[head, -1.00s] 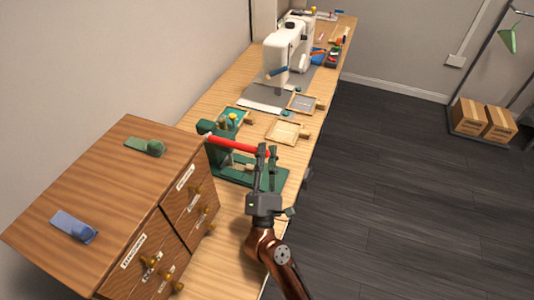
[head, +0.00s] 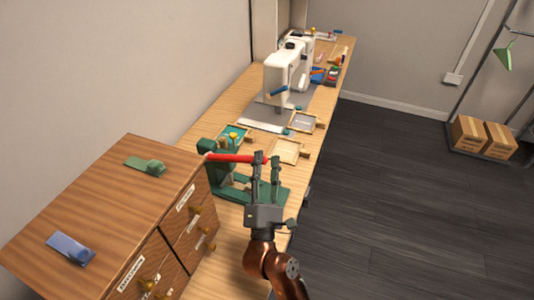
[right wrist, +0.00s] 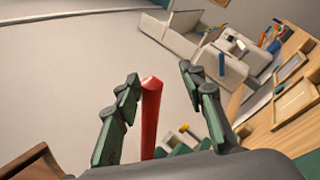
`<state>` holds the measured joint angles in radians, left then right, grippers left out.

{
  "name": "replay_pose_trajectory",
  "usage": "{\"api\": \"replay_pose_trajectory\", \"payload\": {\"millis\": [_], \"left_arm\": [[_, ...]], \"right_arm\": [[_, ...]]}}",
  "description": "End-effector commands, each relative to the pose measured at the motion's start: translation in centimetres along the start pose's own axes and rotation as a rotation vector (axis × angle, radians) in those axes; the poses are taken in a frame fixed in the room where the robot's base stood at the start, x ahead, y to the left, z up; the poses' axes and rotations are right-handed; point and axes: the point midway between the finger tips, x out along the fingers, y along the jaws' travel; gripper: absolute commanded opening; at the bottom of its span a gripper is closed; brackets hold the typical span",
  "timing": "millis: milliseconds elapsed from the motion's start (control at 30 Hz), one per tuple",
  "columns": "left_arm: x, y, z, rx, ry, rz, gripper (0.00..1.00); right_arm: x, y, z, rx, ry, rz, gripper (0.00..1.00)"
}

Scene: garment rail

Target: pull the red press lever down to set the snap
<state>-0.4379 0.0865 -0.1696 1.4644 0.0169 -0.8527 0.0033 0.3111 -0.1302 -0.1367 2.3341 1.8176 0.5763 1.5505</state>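The red press lever (head: 235,158) reaches right from the head of the green snap press (head: 212,178) on the table. It looks nearly level in the head view. My right gripper (head: 267,159) is at the lever's free end, its fingers open and spread. In the right wrist view the lever (right wrist: 150,115) stands between the two fingers (right wrist: 158,80), nearer the left one, with gaps visible on both sides. Part of the press base is hidden behind the fingers. My left gripper is not in view.
A wooden drawer cabinet (head: 120,210) stands left of the press, with a green clip (head: 146,166) and a blue clip (head: 71,248) on top. Small wooden frames (head: 288,151) and a white sewing machine (head: 287,75) are behind the press. Floor is open to the right.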

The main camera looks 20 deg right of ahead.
Motion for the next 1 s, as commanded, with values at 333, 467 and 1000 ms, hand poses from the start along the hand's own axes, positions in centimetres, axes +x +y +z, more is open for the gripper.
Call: {"api": "replay_pose_trajectory", "payload": {"millis": [333, 467, 1000], "left_arm": [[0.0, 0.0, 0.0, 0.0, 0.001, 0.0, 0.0], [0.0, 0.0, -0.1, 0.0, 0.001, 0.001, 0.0], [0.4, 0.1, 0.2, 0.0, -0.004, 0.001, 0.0]], "right_arm": [[2.2, 3.0, 3.1, 0.003, -0.005, 0.001, 0.37], [2.4, 3.2, 3.2, 0.0, -0.004, 0.001, 0.37], [0.7, 3.2, 3.6, 0.002, -0.002, 0.001, 0.37]]}}
